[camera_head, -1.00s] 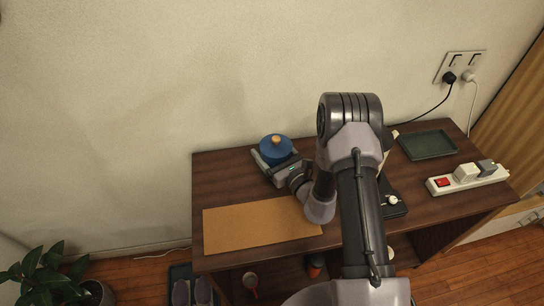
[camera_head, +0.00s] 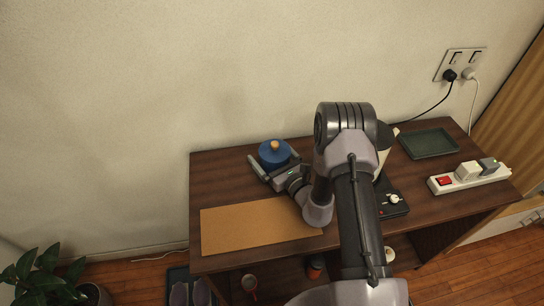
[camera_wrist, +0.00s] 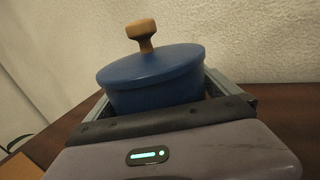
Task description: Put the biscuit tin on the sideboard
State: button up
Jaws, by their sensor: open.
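The biscuit tin (camera_head: 274,155) is a round blue tin with a wooden knob on its lid. It is upright near the back left of the dark brown sideboard (camera_head: 222,176), and its base is hidden by my gripper. My gripper (camera_head: 271,167) is open, with its fingers on either side of the tin and a gap showing at the left finger. In the wrist view the tin (camera_wrist: 152,78) rises just beyond the gripper's body, between the fingers; its lower part is hidden.
A tan mat (camera_head: 245,228) lies at the front left. To the right are a dark green tray (camera_head: 429,143), a white power strip (camera_head: 470,178) and a black appliance (camera_head: 393,205) partly behind my arm. The wall is close behind; the back-left top is clear.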

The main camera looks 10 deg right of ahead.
jog(key=p+v, duration=0.1)
jog(key=v, duration=1.1)
jog(key=shift+r, duration=0.1)
